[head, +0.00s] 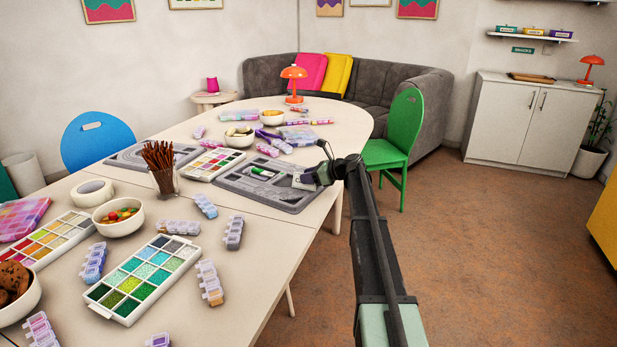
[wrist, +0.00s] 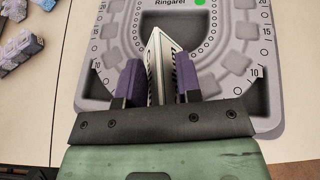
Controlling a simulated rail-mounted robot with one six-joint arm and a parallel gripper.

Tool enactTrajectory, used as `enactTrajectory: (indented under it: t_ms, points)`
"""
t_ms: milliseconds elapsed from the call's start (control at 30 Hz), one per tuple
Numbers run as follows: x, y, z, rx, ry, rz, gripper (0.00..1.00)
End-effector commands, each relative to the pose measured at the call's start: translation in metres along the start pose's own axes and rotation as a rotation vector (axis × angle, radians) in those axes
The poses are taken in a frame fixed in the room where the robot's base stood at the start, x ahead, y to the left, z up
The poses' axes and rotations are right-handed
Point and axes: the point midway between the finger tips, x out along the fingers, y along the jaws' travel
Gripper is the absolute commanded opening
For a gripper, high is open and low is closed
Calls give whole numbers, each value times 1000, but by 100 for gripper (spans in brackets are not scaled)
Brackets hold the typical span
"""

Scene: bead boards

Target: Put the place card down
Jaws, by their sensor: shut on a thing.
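My gripper (wrist: 158,88) is shut on a white folded place card (wrist: 161,62) with dark lettering, held between its two purple fingers. The card stands tent-like over the grey bead board (wrist: 228,92) in the wrist view. I cannot tell whether its lower edge touches the board. In the head view, the place card (head: 303,180) shows as a small white shape at my gripper (head: 312,178), over the right end of the near bead board (head: 290,204). The lettering is too small to read fully.
Bead trays (head: 147,277), small bead boxes (head: 233,232), bowls (head: 118,217) and a jar of brown sticks (head: 163,178) crowd the left of the table. A green chair (head: 404,128) stands right of the table.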

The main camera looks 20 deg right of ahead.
Motion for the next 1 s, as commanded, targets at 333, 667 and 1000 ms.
enactTrajectory:
  t_ms: [333,667,1000]
  points:
    - [1,0,-2,0,0,0,62]
    - [-7,0,-1,0,0,0,62]
    - [-86,1,2,1,0,-2,62]
